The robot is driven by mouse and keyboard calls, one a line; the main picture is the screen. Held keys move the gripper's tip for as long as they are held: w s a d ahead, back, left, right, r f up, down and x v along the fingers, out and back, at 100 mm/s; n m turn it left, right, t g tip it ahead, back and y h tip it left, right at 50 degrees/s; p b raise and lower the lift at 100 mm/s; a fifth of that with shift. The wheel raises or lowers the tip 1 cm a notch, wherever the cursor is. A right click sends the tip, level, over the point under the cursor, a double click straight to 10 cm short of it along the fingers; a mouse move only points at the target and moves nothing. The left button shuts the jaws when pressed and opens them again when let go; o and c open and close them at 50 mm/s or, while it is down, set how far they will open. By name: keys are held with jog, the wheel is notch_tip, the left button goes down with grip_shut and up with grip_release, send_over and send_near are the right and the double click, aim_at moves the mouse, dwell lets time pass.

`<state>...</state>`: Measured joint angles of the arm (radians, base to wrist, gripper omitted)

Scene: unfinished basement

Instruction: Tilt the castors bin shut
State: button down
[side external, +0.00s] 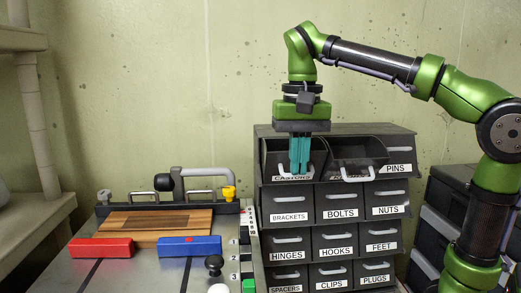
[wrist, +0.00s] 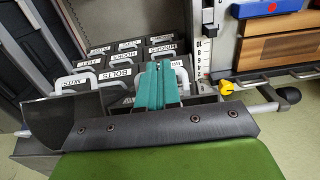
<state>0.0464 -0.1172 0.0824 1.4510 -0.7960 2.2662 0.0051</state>
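The castors bin (side external: 267,160) is the top-left bin of the dark bin cabinet. It is tilted out, with its open top showing and a white handle and label at its front. My gripper (side external: 301,172) points straight down at this bin, its teal fingers overlapping the right part of the bin and its handle. The fingers (wrist: 157,70) look closed together, with nothing seen between them. In the wrist view the castors handle (wrist: 181,76) lies just right of the fingers. I cannot tell whether the fingers touch the bin.
The top-middle bin (side external: 358,152) is also tilted out, its label unreadable. The pins bin (side external: 396,168) and the lower bins, including brackets (side external: 288,205), are shut. A workbench (side external: 140,269) with a wooden board (side external: 165,220), red block (side external: 101,248) and blue block (side external: 190,246) stands left.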

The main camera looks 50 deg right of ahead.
jog(key=shift+w+d+f, duration=0.1)
jog(key=shift+w+d, duration=1.05)
jog(key=shift+d, duration=0.25)
jog(key=shift+w+d+f, duration=0.1)
jog(key=shift+w+d, duration=1.05)
jog(key=shift+d, duration=0.2)
jog(key=shift+s+a, duration=0.1)
jog(key=shift+a, duration=0.05)
jog(key=shift+s+a+r, duration=0.85)
jog(key=shift+s+a, duration=0.2)
jog(key=shift+a, duration=0.1)
jog(key=shift+s+a+r, duration=0.8)
jog(key=shift+s+a, duration=0.2)
jog(key=shift+a, duration=0.1)
jog(key=shift+f, duration=0.1)
jog(key=s+a+f+n+t+y, duration=0.1)
jog(key=s+f+n+t, duration=0.1)
jog(key=f, duration=0.7)
jog(key=s+a+f+n+t, duration=0.1)
jog(key=s+f+n+t, duration=0.2)
jog(key=f, duration=0.6)
jog(key=shift+s+a+t+y, duration=0.2)
jog(key=shift+t+y, duration=0.2)
jog(key=shift+t, duration=0.7)
